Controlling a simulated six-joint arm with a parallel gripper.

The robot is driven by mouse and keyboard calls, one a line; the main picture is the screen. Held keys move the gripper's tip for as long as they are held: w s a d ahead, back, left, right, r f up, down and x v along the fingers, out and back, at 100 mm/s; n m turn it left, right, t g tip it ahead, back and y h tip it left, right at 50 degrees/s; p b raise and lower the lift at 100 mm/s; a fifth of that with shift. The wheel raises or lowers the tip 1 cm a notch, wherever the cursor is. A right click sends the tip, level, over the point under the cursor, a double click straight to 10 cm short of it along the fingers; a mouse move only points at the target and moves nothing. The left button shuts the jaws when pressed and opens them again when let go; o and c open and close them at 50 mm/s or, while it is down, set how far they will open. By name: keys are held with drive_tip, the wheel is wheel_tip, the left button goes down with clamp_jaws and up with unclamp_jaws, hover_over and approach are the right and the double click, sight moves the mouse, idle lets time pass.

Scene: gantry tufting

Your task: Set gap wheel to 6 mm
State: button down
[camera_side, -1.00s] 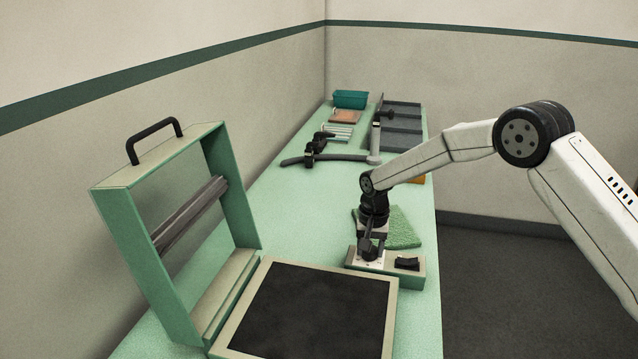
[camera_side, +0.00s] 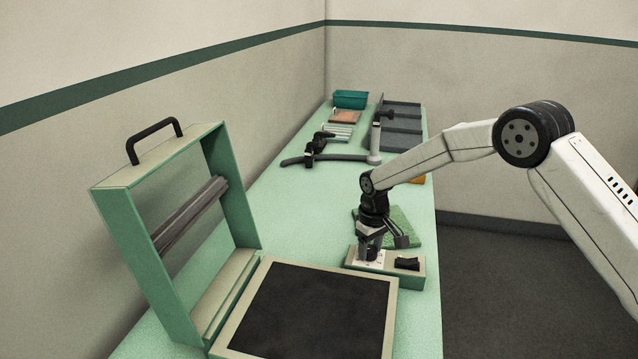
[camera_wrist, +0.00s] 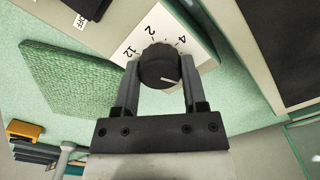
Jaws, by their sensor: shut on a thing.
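The gap wheel (camera_wrist: 157,67) is a dark round knob on a white dial plate (camera_wrist: 204,43) in the wrist view. The numerals 12, 2 and 4 show around its upper side. Its pale pointer line is at the lower right of the knob, clockwise past the 4; no numeral shows there. My gripper (camera_wrist: 158,78) is shut on the wheel, one finger on each side. In the side view my gripper (camera_side: 370,250) points down at the control box (camera_side: 398,277) at the table's right edge, largely hiding the wheel.
A black rocker switch (camera_side: 406,263) is on the box, right of the wheel. A green pad (camera_side: 402,222) lies behind. A framed dark plate (camera_side: 315,310) is in front, and an upright green frame with a handle (camera_side: 165,140) stands left. Tools and trays lie farther back.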

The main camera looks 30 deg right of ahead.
sight(371, 249)
drive_tip(key=shift+r+n, duration=0.1)
drive_tip(key=shift+n, duration=0.7)
drive_tip(key=shift+c, duration=0.7)
unclamp_jaws()
drive_tip(key=shift+r, duration=0.1)
drive_tip(key=shift+r, duration=3.8)
drive_tip(key=shift+s, duration=0.1)
